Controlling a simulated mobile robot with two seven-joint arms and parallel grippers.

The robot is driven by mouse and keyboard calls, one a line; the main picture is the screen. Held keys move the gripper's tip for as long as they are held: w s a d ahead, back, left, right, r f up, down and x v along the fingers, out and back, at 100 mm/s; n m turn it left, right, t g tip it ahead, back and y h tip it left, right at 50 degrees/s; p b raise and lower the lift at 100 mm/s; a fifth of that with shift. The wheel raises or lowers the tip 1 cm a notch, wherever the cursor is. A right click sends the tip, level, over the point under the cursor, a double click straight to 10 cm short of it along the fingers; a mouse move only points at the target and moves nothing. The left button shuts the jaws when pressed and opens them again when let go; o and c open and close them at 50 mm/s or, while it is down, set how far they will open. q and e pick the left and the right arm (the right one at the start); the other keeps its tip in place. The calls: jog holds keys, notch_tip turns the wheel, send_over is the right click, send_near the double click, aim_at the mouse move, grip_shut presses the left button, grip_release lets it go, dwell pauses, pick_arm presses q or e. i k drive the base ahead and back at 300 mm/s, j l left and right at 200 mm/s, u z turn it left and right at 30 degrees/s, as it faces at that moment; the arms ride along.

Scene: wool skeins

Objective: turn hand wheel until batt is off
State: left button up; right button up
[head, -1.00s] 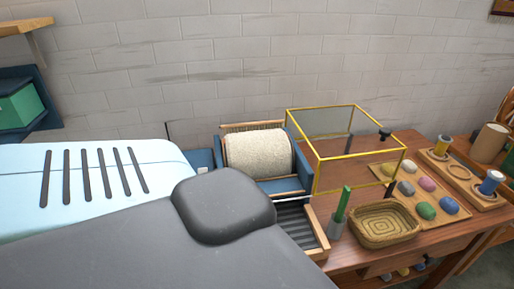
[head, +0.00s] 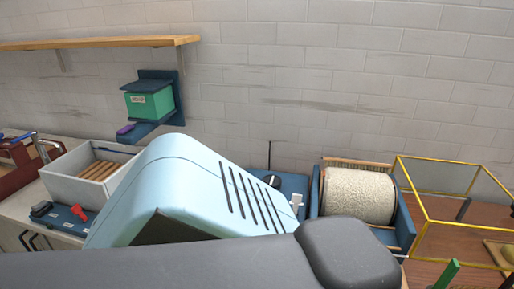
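The drum carder has a blue frame (head: 404,222) and stands right of centre in the head view. A cream wool batt (head: 357,196) is wrapped around its drum. A blue panel (head: 289,184) with a small dark round part (head: 272,181) lies left of the drum. I cannot tell whether that part is the hand wheel, and no other wheel is clear. The carder's front is partly hidden behind a grey part in the foreground. Neither gripper shows in the head view.
A yellow-framed clear case (head: 425,222) stands right of the carder. A green stick (head: 446,276) rises near the bottom right. A wooden shelf (head: 95,43) and a green box (head: 150,103) are on the wall. A grey bin (head: 62,181) with wooden rods stands at left.

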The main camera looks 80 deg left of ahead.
aim_at(275, 182)
jog(key=u, duration=0.45)
jog(key=l+u, duration=0.1)
jog(key=u, duration=0.3)
jog(key=i+u, duration=0.1)
jog(key=u, duration=0.35)
jog(key=l+u, duration=0.1)
jog(key=u, duration=0.3)
jog(key=l+u, duration=0.1)
jog(key=u, duration=0.8)
jog(key=k+l+u, duration=0.1)
jog(key=l+u, duration=0.2)
jog(key=k+l+u, duration=0.15)
jog(key=l+u, duration=0.2)
